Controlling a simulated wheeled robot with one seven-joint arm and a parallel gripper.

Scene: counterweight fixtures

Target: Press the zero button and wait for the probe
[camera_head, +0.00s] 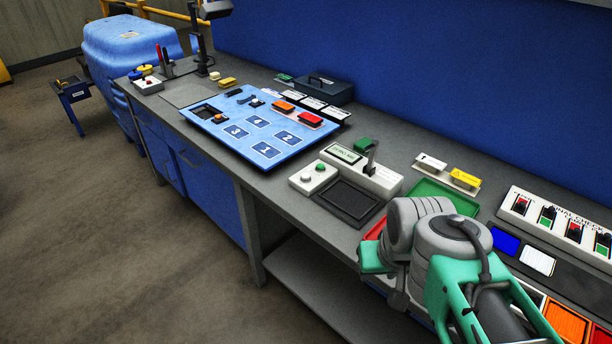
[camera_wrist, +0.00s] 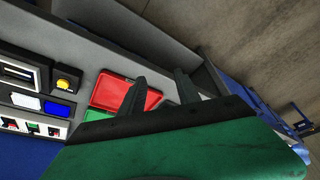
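A small white button box (camera_head: 312,176) on the bench carries a green button (camera_head: 320,167) and a pale button (camera_head: 306,179); I cannot read which is the zero button. Beside it is a white instrument (camera_head: 379,182) with a lit display (camera_head: 346,153), its text too small to read surely. A dark upright arm, perhaps the probe (camera_head: 370,158), stands on the instrument above a black pad (camera_head: 346,201). My gripper (camera_wrist: 160,84) shows two fingers apart with nothing between them. In the head view it is largely hidden by my arm, right of the pad and apart from the buttons.
A red tray (camera_wrist: 110,91) and a green tray (camera_head: 429,187) lie near my gripper. White and yellow blocks (camera_head: 465,178) stand behind. A blue numbered board (camera_head: 235,107) lies left. A switch panel (camera_head: 555,225) is at right. The bench's front edge is close to my arm.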

